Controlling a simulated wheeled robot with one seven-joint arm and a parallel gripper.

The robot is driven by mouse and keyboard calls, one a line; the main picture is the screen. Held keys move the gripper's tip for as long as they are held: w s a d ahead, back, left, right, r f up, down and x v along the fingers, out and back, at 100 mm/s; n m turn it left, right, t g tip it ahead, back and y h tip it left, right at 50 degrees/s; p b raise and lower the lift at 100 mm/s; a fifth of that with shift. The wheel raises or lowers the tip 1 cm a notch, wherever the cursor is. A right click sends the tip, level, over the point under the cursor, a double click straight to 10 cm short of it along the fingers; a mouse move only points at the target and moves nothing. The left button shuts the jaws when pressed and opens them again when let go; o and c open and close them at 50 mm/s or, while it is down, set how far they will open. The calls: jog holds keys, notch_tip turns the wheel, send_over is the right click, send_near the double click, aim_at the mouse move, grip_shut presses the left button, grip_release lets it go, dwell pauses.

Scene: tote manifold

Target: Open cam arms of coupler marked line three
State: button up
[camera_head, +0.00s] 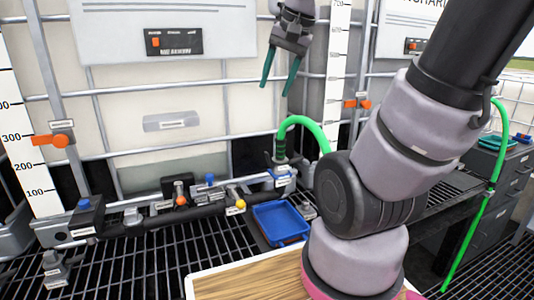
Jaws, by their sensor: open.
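A coupler (280,158) sits upright at the right end of the manifold (175,212), with a green hose (312,127) rising from it and bending right. Grey parts at its sides may be its cam arms; I cannot tell their position. A small white label (283,182) is below it, too small to read, so I cannot confirm that it says line three. My gripper (276,90) is open and empty, fingers pointing down, seen above the coupler and apart from it.
A blue tray (280,222) lies in front of the coupler. A wooden board (240,284) is at the front. Caged white totes (150,75) stand behind. The manifold carries several coloured knobs. My arm hides much of the right side. Dark grating (130,268) at front left is mostly clear.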

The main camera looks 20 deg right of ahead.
jog(key=w+d+f+m+g+h, duration=0.1)
jog(key=w+f+m+g, duration=0.1)
jog(key=w+f+m, duration=0.4)
jog(key=m+g, duration=0.2)
jog(key=m, duration=0.3)
send_over(267, 152)
notch_tip(267, 152, down, 7)
jog(key=shift+w+d+f+g+h, duration=0.1)
jog(key=shift+w+f+g+h, duration=0.1)
jog(key=shift+f+g+h, duration=0.3)
notch_tip(267, 152, down, 10)
jog(key=shift+f, duration=0.15)
grip_shut()
